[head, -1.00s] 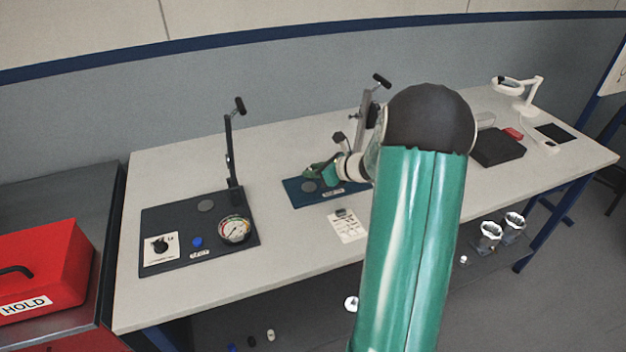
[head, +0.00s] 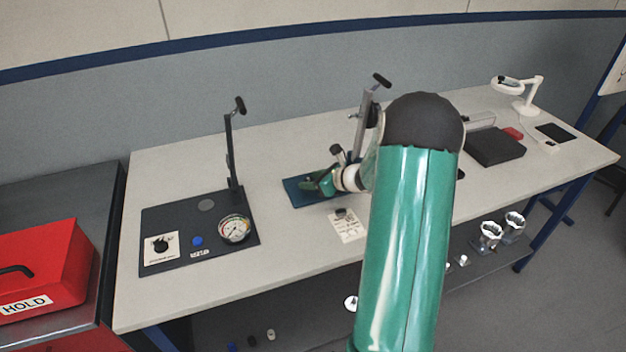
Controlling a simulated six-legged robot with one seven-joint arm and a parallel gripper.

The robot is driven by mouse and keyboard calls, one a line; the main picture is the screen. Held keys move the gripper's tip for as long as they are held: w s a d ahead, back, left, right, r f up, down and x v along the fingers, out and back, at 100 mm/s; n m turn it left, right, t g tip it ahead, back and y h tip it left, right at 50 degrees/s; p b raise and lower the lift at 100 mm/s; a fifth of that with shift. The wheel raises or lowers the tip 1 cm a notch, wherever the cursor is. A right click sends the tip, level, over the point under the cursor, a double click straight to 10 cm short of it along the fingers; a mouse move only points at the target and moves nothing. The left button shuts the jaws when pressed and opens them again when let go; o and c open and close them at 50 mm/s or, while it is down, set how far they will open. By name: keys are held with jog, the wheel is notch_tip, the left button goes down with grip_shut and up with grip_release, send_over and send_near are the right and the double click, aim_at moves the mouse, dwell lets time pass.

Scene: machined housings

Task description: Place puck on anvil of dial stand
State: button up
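The dial stand has a blue base (head: 296,195) and a grey upright column (head: 363,128) with a black handle at the top. It stands at the middle of the bench. My gripper (head: 312,185), with green fingers, is low over the left-middle part of the base and hides the round grey anvil. Whether the fingers are open or shut, or touch the base, I cannot tell. No puck can be made out in or under the gripper. My arm hides part of the stand's right side. A small dark piece (head: 341,212) sits on a white printed card in front of the stand.
A dark plate (head: 178,223) with a pressure gauge (head: 234,229) and upright post lies to the left. A red HOLD box (head: 40,265) stands beyond the bench's left end. Bench between plate and stand is clear.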

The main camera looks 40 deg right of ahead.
jog(key=shift+r, duration=0.25)
jog(key=v, duration=1.1)
jog(key=s+a+r+n+g, duration=0.1)
jog(key=a+r+n+g, duration=0.15)
jog(key=a+n, duration=0.35)
jog(key=s+a+r+n+g+y, duration=0.1)
jog(key=s+a+r+n, duration=0.2)
jog(key=a, duration=0.5)
jog(key=a+r+n+g, duration=0.2)
jog(key=a+r+n, duration=0.25)
jog(key=a, duration=0.25)
jog(key=s+a+r+n+h, duration=0.2)
jog(key=s+a+n, duration=0.3)
jog(key=s+n, duration=0.2)
jog(key=s+a+r+n+h, duration=0.3)
jog(key=s+a+n, duration=0.3)
jog(key=n, duration=0.5)
jog(key=shift+s+r+n, duration=0.15)
jog(key=shift+s+n, duration=0.2)
jog(key=shift+s, duration=0.8)
jog(key=shift+g, duration=0.25)
